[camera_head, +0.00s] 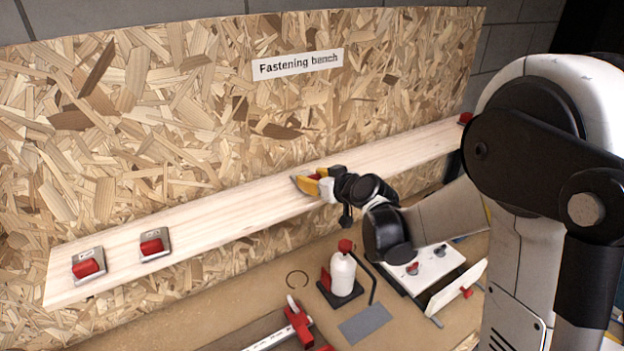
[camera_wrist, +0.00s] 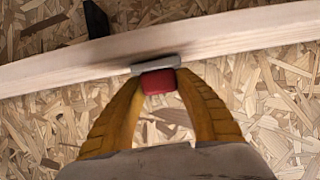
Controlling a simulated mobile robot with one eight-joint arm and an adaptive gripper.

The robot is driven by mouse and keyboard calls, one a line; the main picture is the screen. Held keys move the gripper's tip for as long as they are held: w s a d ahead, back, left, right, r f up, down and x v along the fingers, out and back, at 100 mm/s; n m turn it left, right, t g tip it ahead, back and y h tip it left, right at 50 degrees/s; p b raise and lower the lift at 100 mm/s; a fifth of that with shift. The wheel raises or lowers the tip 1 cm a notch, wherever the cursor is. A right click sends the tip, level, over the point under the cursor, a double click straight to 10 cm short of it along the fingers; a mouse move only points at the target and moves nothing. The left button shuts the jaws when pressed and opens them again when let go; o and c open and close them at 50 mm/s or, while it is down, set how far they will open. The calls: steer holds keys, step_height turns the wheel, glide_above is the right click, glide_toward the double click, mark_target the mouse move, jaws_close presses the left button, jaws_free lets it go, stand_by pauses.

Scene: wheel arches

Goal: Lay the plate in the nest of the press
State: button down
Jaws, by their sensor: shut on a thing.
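My gripper (camera_head: 312,180) is at the middle of the wooden shelf, its yellow fingers closed on the red grip of a plate. In the wrist view the fingers of my gripper (camera_wrist: 159,88) lie on both sides of the red grip, and the grey metal plate (camera_wrist: 150,67) shows beyond it, against or very close to the shelf. Two similar grey plates with red grips, one (camera_head: 88,265) and another (camera_head: 154,244), lie on the shelf at the left. I cannot surely tell the press or its nest; a white-topped fixture with red knobs (camera_head: 432,262) is on the bench below.
The pale wooden shelf (camera_head: 220,217) runs along the chipboard wall; a red thing (camera_head: 465,118) is at its far right. Below, the bench holds a white bottle with a red cap (camera_head: 343,272), a dark ring (camera_head: 297,278), a grey pad (camera_head: 365,323) and a red clamp-like tool (camera_head: 298,320).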

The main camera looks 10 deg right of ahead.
steer(key=shift+s, duration=0.1)
steer(key=shift+f, duration=0.15)
steer(key=c, duration=1)
jaws_free()
steer(key=shift+o, duration=0.2)
steer(key=shift+r, duration=0.2)
